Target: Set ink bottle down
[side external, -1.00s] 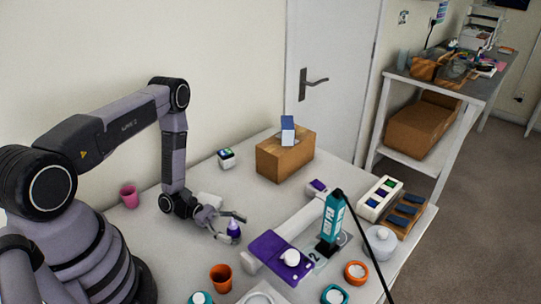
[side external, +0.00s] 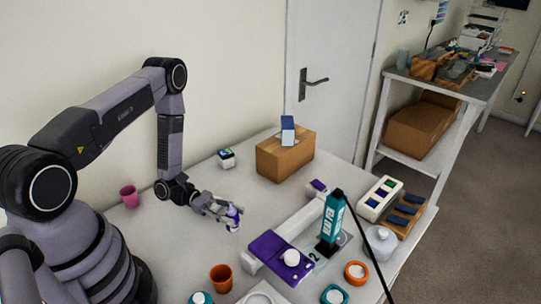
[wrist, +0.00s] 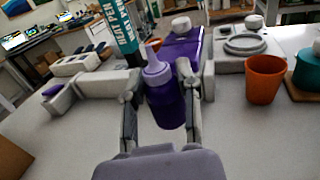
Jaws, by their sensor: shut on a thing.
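The ink bottle is purple with a paler lilac cap and nozzle. In the wrist view the ink bottle (wrist: 168,103) stands upright between my fingers. In the side view it is small, at the tip of my gripper (side external: 228,213), over the front-middle part of the white table (side external: 190,238). My gripper (wrist: 162,95) is shut on the bottle, one finger on each side. I cannot tell whether the bottle's base touches the table or hangs just above it.
An orange cup (side external: 221,278) stands in front. A purple mat (side external: 276,250) with a white round piece and a teal upright device (side external: 331,224) are to the right. A cardboard box (side external: 285,154) is behind; a pink cup (side external: 129,196) is left. Bare table lies around the bottle.

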